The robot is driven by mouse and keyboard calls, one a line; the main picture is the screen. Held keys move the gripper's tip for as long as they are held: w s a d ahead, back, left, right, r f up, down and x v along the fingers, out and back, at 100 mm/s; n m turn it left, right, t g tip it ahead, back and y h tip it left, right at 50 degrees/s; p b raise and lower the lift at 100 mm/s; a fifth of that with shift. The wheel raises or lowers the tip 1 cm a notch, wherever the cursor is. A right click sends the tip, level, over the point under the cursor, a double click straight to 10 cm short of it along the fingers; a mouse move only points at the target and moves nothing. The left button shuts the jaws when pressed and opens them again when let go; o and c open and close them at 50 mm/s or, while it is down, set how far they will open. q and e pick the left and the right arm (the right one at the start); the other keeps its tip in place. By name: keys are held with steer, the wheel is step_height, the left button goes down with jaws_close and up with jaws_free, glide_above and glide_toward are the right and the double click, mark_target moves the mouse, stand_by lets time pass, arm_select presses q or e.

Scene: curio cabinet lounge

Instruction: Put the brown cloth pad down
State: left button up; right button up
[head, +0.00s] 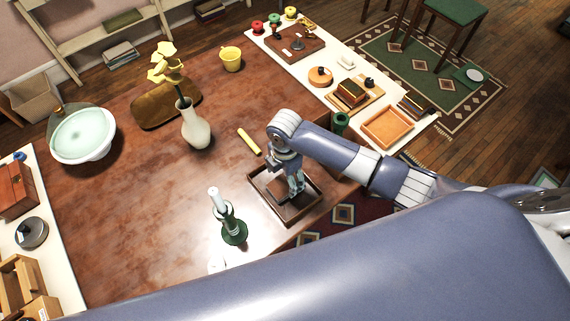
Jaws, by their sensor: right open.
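My right gripper (296,188) points down into a dark wooden tray (262,207) near the table's right front edge. Its jaws are open. I cannot make out a brown cloth pad for certain; anything small under the fingers is hidden by the gripper. A flat brown piece with rounded corners (152,108) lies at the back of the table behind the vase, but its material is unclear. My left gripper is not in view.
On the brown table (130,190) stand a white vase (196,130) with yellow flowers, a yellow cup (231,59), a pale bowl (83,136), and a green candlestick (234,230) left of the tray. A yellow stick (248,141) lies near my wrist. The table's middle left is clear.

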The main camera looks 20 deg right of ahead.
mark_target(285, 182)
step_height(285, 182, up, 9)
steer(key=shift+b, duration=0.4)
